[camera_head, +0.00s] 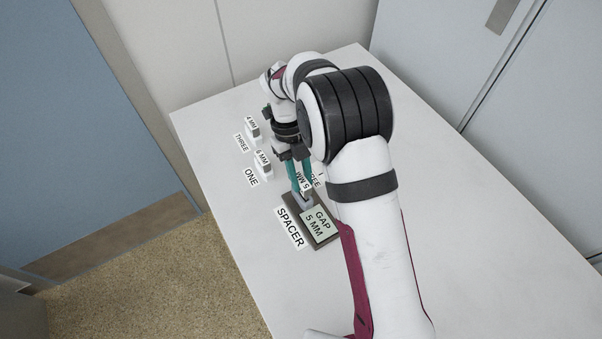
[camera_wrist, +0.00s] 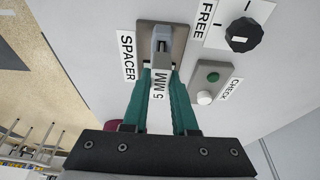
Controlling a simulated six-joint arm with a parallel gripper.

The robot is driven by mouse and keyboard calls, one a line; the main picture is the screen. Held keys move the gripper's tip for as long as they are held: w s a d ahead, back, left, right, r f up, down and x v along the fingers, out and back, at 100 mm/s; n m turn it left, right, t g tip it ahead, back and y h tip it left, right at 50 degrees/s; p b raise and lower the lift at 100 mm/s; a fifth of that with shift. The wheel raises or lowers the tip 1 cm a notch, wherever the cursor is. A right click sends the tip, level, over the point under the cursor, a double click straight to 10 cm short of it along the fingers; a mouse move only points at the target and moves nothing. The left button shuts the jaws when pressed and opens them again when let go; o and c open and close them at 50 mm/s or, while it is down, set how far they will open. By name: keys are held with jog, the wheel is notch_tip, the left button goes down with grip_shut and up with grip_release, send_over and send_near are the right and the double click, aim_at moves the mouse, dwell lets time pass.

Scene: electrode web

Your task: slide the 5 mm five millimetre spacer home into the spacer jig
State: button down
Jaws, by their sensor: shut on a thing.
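My gripper (camera_head: 301,188) has teal fingers shut on the 5 mm spacer (camera_head: 305,185), whose "5 MM" tag faces up. In the wrist view my gripper (camera_wrist: 163,73) holds the spacer, and its tag (camera_wrist: 159,85) shows between the fingers. The spacer jig (camera_head: 326,238) is a dark block beside a "SPACER" label, with a panel reading "GAP 5 MM". In the wrist view the jig (camera_wrist: 178,34) is just beyond the fingertips, with a grey piece (camera_wrist: 161,42) at its middle. The fingers hide the contact, so I cannot tell how far in the spacer sits.
A 4 MM spacer (camera_head: 252,130) and a 6 MM spacer (camera_head: 263,164) stand left on the white table (camera_head: 400,235). In the wrist view, a black dial (camera_wrist: 243,34) by a "FREE" label and a check box (camera_wrist: 208,82) with green and white buttons lie right of the jig.

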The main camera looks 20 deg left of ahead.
jog(key=shift+f, duration=1.15)
jog(key=c, duration=0.6)
grip_release()
jog(key=v, duration=1.5)
jog(key=shift+r, duration=0.4)
